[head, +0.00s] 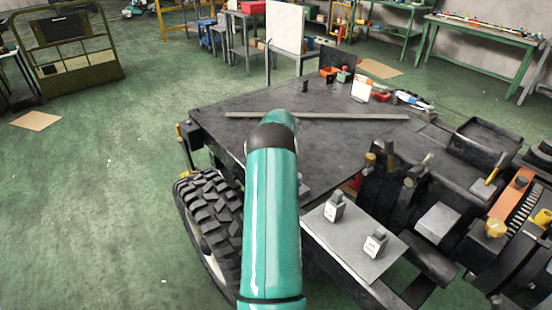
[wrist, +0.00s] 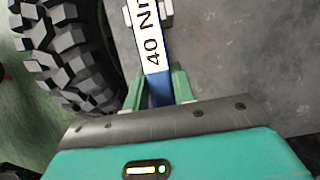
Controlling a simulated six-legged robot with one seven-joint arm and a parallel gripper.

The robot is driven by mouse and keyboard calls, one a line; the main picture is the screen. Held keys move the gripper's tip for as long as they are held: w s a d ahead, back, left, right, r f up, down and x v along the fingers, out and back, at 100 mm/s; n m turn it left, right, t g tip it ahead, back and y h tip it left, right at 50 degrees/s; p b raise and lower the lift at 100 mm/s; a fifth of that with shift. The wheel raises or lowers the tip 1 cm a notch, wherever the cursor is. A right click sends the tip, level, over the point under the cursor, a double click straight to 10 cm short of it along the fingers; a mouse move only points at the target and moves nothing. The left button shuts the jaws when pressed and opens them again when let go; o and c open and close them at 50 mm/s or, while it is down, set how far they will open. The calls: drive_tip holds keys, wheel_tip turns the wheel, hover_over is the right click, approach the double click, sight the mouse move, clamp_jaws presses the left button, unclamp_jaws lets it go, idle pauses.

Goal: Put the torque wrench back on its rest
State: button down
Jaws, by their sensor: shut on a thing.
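The torque wrench (wrist: 157,88) shows in the wrist view, with a blue handle and a white label reading "40 N" and part of another letter. My gripper (wrist: 159,92) is shut on the blue handle, with a green finger on each side. The wrench runs up out of the top of the view, so its far end is hidden. Pale pieces flank the label at the top edge; I cannot tell whether they belong to the rest. In the head view my own arm hides the gripper and the wrench, and I cannot make out the rest.
A dark flat chassis deck (head: 255,128) lies ahead, with a long grey bar (head: 350,116) across it. A large tyre (head: 208,207) stands at its left. Engine parts crowd the right.

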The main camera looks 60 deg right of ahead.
drive_tip(key=shift+f, duration=0.85)
idle(0.7)
drive_tip(key=c, duration=1.2)
unclamp_jaws()
drive_tip(key=shift+o, duration=0.6)
drive_tip(key=shift+f, duration=0.1)
drive_tip(key=shift+r, duration=3.55)
